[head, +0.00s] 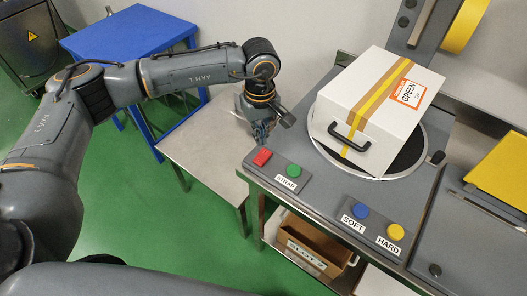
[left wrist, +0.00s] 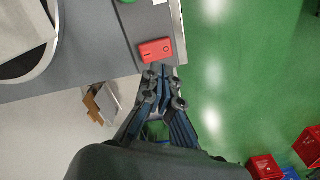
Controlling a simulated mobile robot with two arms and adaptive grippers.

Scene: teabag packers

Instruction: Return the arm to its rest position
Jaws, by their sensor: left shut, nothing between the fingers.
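My left arm comes in from the left in the head view, reaching out over the floor. Its gripper (head: 262,132) points down beside the left edge of the strapping machine (head: 330,205), over the metal side table. In the left wrist view the gripper (left wrist: 162,75) is shut and empty, its fingertips close to the red button (left wrist: 155,50). The same red button (head: 262,157) sits beside a green button (head: 294,170) above a STRAP label. I cannot tell whether the fingers touch the machine. My right gripper is out of view.
A white box (head: 350,120) labelled GREEN, with a yellow strap, stands on the machine's round plate. A blue table (head: 125,32) stands behind the arm. A brown carton (head: 305,243) is on the shelf below. The green floor (head: 150,220) at left is clear.

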